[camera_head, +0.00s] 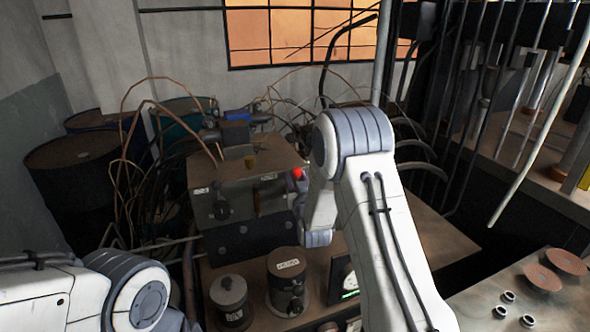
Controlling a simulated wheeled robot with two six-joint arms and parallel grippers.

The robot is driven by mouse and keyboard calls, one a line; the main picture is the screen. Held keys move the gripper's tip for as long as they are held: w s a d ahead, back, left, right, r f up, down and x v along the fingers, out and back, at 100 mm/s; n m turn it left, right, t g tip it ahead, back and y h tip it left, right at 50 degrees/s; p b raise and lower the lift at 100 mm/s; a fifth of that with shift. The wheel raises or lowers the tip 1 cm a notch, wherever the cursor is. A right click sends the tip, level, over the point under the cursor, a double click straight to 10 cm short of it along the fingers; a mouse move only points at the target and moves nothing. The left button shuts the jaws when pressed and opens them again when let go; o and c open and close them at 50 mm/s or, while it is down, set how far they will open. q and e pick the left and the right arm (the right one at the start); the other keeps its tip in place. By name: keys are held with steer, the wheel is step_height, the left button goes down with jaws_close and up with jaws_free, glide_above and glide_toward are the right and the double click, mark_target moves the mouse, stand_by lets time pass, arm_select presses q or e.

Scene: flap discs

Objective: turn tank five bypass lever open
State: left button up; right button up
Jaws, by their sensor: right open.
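A grey metal box (270,190) with a brown top stands in the middle of the bench. Its front has small white labels, a dark round knob (221,210) and a thin upright brown handle (257,203). The labels are too small to read, so I cannot tell which part is the tank five bypass lever. My right gripper (299,188) is at the box's right end, beside a small red part (297,173). My own arm hides much of it and I cannot tell whether it touches anything; it is open. My left arm shows at the lower left, its gripper out of view.
Dark drums (75,165) and looping copper cables (130,130) crowd the left. Flap discs (567,262) and small rings (508,297) lie on the right table.

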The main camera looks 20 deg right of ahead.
steer(key=shift+w+d, duration=0.2)
steer(key=shift+w, duration=1)
jaws_close()
stand_by(0.6)
